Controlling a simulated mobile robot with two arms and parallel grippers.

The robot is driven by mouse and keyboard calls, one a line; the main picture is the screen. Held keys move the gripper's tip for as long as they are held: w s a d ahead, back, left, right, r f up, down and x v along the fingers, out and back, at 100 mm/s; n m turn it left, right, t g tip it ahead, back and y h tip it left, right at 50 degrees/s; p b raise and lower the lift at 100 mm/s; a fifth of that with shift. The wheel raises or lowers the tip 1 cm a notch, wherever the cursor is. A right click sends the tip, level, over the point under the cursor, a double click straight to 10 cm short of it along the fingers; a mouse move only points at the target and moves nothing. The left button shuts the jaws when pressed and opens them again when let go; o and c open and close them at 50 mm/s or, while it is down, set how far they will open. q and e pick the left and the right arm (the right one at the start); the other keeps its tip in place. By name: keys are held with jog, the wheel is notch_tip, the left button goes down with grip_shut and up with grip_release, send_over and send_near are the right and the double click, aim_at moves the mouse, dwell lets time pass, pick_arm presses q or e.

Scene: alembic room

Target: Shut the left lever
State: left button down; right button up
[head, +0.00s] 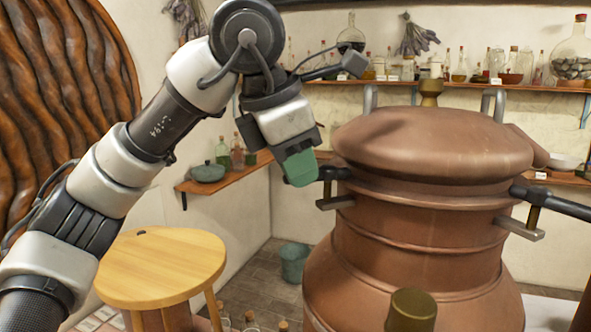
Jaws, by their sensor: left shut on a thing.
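A large copper still (415,230) with a domed lid (430,143) stands on the right in the head view. The left lever (333,173) is a short dark bar at the left side of the lid's rim, with a brass pin and a grey metal tab (336,203) below it. My left gripper (302,172), with green fingers, is shut on the outer end of this lever and hides that end. The right lever (562,206) is a long dark bar sticking out to the right from a similar brass pin and tab. My right gripper is not in view.
A round wooden stool (160,265) stands at lower left, with corked bottles (250,320) beside it. A green bucket (294,262) is on the floor. A low shelf (225,178) holds a pot and bottles. A brass cap (412,308) rises in the foreground.

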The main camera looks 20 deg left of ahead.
pick_arm(q)
jog(key=shift+s+d+r+n, duration=0.1)
jog(key=shift+r+n, duration=0.05)
jog(key=shift+n, duration=0.35)
jog(key=c, duration=1.1)
grip_release()
jog(key=v, duration=1)
jog(key=shift+s+d+r, duration=0.2)
jog(key=shift+s+r, duration=0.05)
jog(key=shift+s, duration=0.1)
